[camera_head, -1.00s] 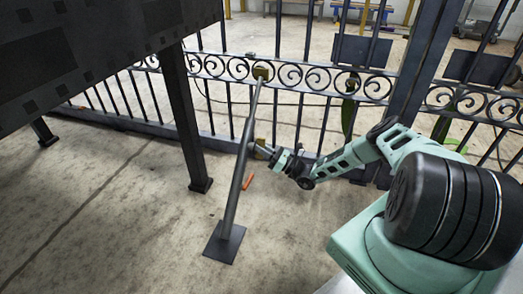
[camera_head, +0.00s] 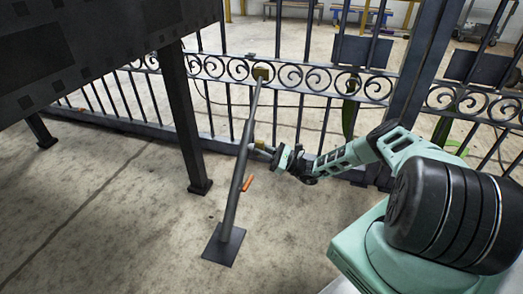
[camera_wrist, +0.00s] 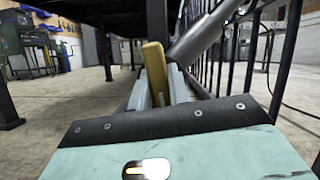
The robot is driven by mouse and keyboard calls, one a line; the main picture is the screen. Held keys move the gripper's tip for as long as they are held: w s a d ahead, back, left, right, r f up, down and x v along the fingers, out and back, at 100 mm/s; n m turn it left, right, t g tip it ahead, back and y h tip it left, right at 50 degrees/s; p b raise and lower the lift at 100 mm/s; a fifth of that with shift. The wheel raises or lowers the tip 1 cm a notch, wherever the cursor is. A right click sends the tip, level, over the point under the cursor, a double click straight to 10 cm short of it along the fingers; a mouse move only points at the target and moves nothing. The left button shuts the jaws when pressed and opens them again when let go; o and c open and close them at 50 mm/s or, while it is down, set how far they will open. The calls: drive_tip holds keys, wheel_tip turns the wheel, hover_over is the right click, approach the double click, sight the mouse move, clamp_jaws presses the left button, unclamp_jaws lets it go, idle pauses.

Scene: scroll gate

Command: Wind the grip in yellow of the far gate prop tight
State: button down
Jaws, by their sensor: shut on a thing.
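A grey gate prop (camera_head: 238,180) leans from a square foot plate on the floor up to a yellow pad (camera_head: 261,74) on the gate's scroll band. The yellow grip (camera_head: 259,145) sits beside the prop's middle, on its right side. It also shows in the wrist view as a yellow bar (camera_wrist: 154,62) standing between my finger pads, slightly tilted. My gripper (camera_head: 264,149) is shut on this yellow grip; the fingers (camera_wrist: 158,88) hide its lower part. An orange grip (camera_head: 247,183) sticks out lower on the same prop, apart from my gripper. How tight the prop is cannot be told.
The dark scroll gate (camera_head: 320,80) stands behind the prop. A dark table-like structure (camera_head: 90,60) with legs (camera_head: 184,120) stands to the left. The concrete floor (camera_head: 110,220) around the foot plate is clear.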

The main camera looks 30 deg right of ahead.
drive_tip(key=shift+f, duration=0.15)
drive_tip(key=c, duration=1.3)
unclamp_jaws()
drive_tip(key=shift+s+d, duration=0.1)
drive_tip(key=shift+b+v, duration=2.4)
drive_tip(key=shift+v, duration=6.2)
drive_tip(key=shift+c, duration=0.3)
